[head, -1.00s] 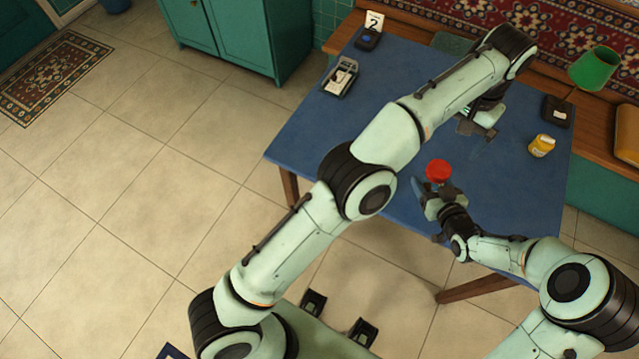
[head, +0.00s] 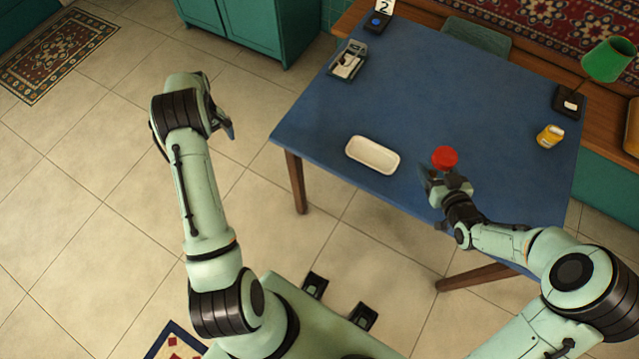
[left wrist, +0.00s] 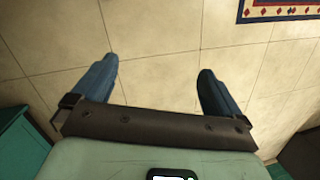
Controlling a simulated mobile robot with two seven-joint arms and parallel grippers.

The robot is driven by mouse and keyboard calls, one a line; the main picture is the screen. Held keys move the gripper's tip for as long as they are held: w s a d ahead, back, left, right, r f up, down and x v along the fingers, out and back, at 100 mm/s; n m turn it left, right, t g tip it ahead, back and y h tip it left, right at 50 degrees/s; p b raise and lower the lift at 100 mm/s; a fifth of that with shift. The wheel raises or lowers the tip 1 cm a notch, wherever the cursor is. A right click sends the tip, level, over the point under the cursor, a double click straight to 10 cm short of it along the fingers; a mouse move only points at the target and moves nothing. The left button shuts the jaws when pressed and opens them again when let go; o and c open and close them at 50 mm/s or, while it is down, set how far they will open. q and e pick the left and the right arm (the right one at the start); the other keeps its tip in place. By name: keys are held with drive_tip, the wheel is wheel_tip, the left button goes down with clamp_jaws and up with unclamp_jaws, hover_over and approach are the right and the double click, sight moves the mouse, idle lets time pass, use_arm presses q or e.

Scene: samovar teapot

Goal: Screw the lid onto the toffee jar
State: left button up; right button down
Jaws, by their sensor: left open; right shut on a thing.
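A red round lid (head: 445,157) shows at my right gripper (head: 447,179), near the table's front edge. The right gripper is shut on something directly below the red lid. I take it for the toffee jar, but its body is mostly hidden by the fingers. I cannot tell whether the lid is seated tight. My left gripper (head: 226,122) is out over the floor, left of the table. In the left wrist view its two fingers (left wrist: 157,88) are wide apart with nothing between them, only floor tiles beyond.
A blue table (head: 440,80) carries an empty-looking white tray (head: 373,155) at its front. A yellow container (head: 549,136) and a black box (head: 567,101) stand at right. A grey device (head: 347,61) and a blue-buttoned box (head: 378,21) stand at far left. The table's middle is clear.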

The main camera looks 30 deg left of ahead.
use_arm(q)
drive_tip(key=s+d+f, duration=0.2)
drive_tip(key=s+f, duration=0.5)
drive_tip(key=w+d+f+m, duration=0.1)
drive_tip(key=d+f, duration=0.3)
drive_tip(key=d, duration=0.3)
drive_tip(key=d+f+m, duration=0.2)
drive_tip(key=d+f, duration=0.1)
drive_tip(key=d, duration=0.4)
drive_tip(key=s+d+m+h, duration=0.1)
drive_tip(key=s+d+m, duration=0.3)
drive_tip(key=d, duration=1)
drive_tip(key=s+d+m+t+h, duration=0.1)
drive_tip(key=s+d+m, duration=0.3)
drive_tip(key=d, duration=1)
drive_tip(key=shift+d+r, duration=0.15)
drive_tip(key=shift+d, duration=0.05)
use_arm(e)
drive_tip(key=shift+r, duration=0.1)
